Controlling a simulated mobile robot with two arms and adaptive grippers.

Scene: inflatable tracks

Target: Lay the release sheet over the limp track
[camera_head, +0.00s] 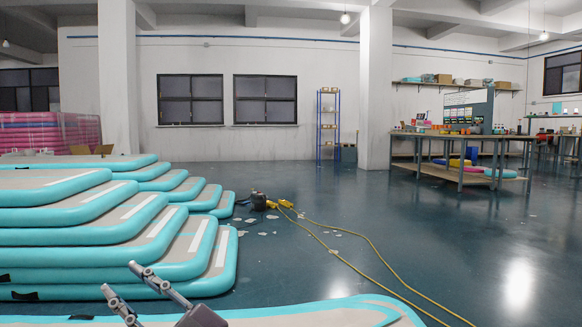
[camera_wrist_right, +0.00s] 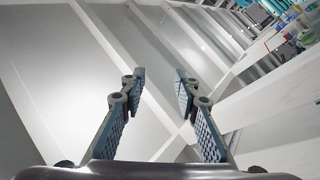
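A grey track with a turquoise edge (camera_head: 275,318) lies along the bottom of the head view, cut off by the frame; I cannot tell whether it is the limp one. I cannot pick out a release sheet in either view. My right gripper (camera_head: 121,279) is raised at the lower left of the head view, in front of the stacked tracks. In the right wrist view its two fingers (camera_wrist_right: 160,75) are apart with nothing between them, pointing toward the ceiling. My left gripper is in neither view.
Stacked turquoise-edged tracks (camera_head: 105,240) fill the left. A dark pump-like device (camera_head: 259,201) sits on the floor, with a yellow hose (camera_head: 375,250) and scattered pale scraps (camera_head: 330,234) nearby. A workbench (camera_head: 461,140) stands at back right. Much of the floor at right is clear.

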